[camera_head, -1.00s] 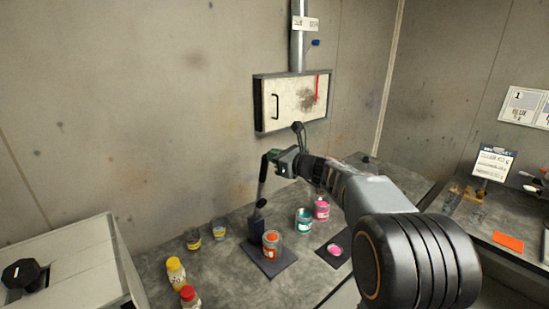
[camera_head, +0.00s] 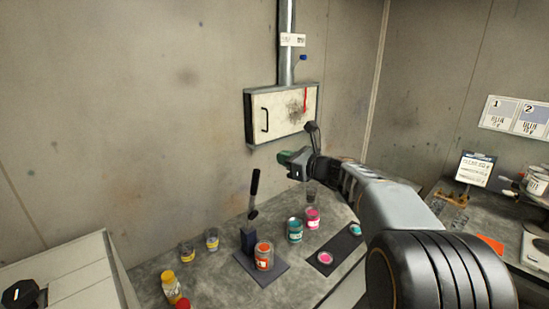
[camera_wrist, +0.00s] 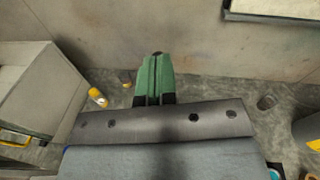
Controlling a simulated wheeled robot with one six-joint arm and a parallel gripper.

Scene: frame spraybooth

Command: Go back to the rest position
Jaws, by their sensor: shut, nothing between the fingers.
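My gripper (camera_head: 284,157) is raised over the back of the workbench, in front of the wall, and holds nothing. Its green fingers (camera_wrist: 153,78) lie together in the wrist view. A black-handled tool (camera_head: 254,190), perhaps a ladle or brush, stands upright in a dark block-shaped holder (camera_head: 248,240), apart from my gripper. An open can of orange paint (camera_head: 264,257) stands beside the holder on a dark mat (camera_head: 273,274).
A teal can (camera_head: 295,231) and a pink can (camera_head: 312,219) stand right of the mat. Pink and teal lids lie on a dark strip (camera_head: 340,252). Yellow-capped bottle (camera_head: 171,287) and small jars stand left. A wall cabinet (camera_head: 281,115) hangs behind my gripper.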

